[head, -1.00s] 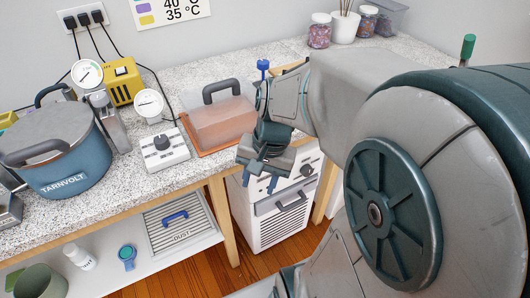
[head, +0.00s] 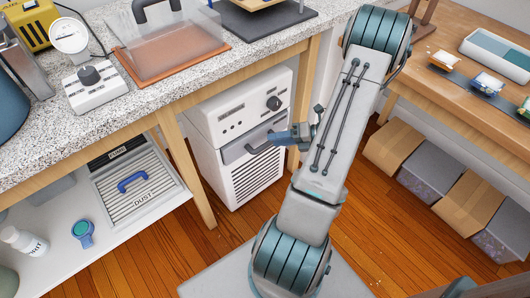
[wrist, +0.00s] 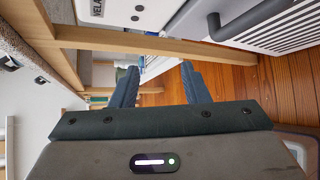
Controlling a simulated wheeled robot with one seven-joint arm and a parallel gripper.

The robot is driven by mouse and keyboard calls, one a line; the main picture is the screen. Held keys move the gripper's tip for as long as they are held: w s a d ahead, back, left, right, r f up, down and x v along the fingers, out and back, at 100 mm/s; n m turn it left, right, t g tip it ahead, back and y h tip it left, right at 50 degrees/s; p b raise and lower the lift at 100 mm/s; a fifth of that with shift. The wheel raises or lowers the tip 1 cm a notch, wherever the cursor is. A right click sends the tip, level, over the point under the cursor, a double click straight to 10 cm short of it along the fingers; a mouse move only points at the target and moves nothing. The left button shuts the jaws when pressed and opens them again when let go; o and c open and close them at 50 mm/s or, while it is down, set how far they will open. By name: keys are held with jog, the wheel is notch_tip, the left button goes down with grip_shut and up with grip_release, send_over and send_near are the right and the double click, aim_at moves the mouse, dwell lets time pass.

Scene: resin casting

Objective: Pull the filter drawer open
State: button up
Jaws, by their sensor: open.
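The white filter unit (head: 215,118) stands on the floor under the counter, with a knob and small dark marks on its upper front. The drawer looks closed. My gripper (head: 280,136) is beside the right part of the handle in the head view and partly covers it. In the wrist view my gripper (wrist: 158,78) is open and empty, and the handle (wrist: 232,22) is ahead and right of the fingers, not between them. I cannot tell whether they touch.
A wooden table leg (head: 186,165) stands just left of the unit. A shelf holds a DUST panel (head: 140,188) with a blue handle, and a white bottle (head: 22,240). Boxes (head: 440,185) sit under the right bench. The wooden floor (head: 235,235) before the unit is clear.

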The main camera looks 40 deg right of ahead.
aim_at(268, 146)
jog(key=s+d+f+m+t+h+b, duration=0.3)
jog(key=d+f+m+t, duration=0.2)
jog(key=d+f+m, duration=0.35)
jog(key=shift+m, duration=0.25)
jog(key=b+x, duration=0.1)
jog(key=x, duration=0.4)
jog(key=f+b+x, duration=0.1)
jog(key=x, duration=0.3)
jog(key=s+a+f+x, duration=0.1)
jog(key=x, duration=0.4)
jog(key=shift+w+a+b, duration=0.2)
jog(key=shift+w+b, duration=0.15)
jog(key=shift+b, duration=0.05)
grip_shut()
jog(key=shift+s, duration=0.15)
